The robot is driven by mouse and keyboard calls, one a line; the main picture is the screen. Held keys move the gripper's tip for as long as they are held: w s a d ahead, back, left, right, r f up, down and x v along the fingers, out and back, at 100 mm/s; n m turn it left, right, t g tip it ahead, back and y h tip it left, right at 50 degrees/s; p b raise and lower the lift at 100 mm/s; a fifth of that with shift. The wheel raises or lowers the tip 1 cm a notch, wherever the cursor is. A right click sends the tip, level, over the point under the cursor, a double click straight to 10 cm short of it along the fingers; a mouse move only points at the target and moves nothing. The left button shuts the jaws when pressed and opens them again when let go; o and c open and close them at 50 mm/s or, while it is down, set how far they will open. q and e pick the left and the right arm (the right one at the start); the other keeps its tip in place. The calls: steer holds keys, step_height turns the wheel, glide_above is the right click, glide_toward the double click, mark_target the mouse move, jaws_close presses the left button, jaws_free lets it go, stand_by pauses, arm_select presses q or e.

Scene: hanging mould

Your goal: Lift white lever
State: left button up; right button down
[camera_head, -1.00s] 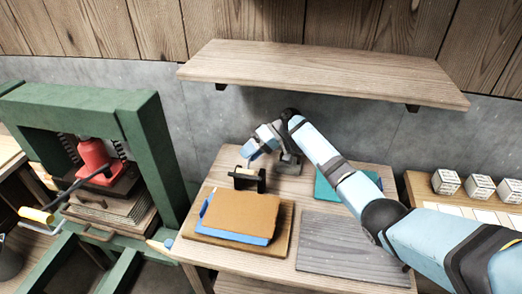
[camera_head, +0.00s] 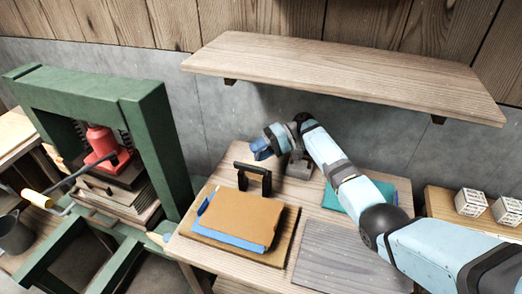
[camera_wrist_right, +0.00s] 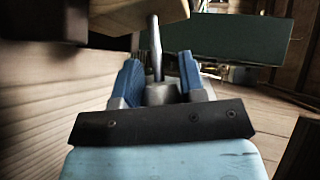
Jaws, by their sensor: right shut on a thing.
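My right gripper (camera_head: 262,150) is above the back left of the work table, behind a black upright handle (camera_head: 253,178), pointing left. In the right wrist view its two blue fingers (camera_wrist_right: 158,75) stand on either side of a grey metal rod (camera_wrist_right: 156,45), and the gripper is shut on this rod. The rod's far end meets a pale wooden piece (camera_wrist_right: 130,12). No clearly white lever shows in the head view. The green press (camera_head: 160,130) has a bar with a pale yellow grip (camera_head: 37,198). My left gripper is not in view.
A brown board (camera_head: 245,212) lies on a blue sheet (camera_head: 207,228) on the table. A grey board (camera_head: 350,260) and a teal piece (camera_head: 330,198) lie to the right. A wooden shelf (camera_head: 340,75) overhangs the back. White boxes (camera_head: 470,203) stand far right.

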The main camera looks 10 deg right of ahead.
steer(key=shift+d, duration=0.1)
stand_by(0.4)
steer(key=c, duration=0.8)
jaws_free()
steer(key=shift+w, duration=0.1)
steer(key=b+v, duration=0.2)
steer(key=v, duration=1)
steer(key=shift+f+b, duration=0.2)
steer(key=shift+b, duration=0.1)
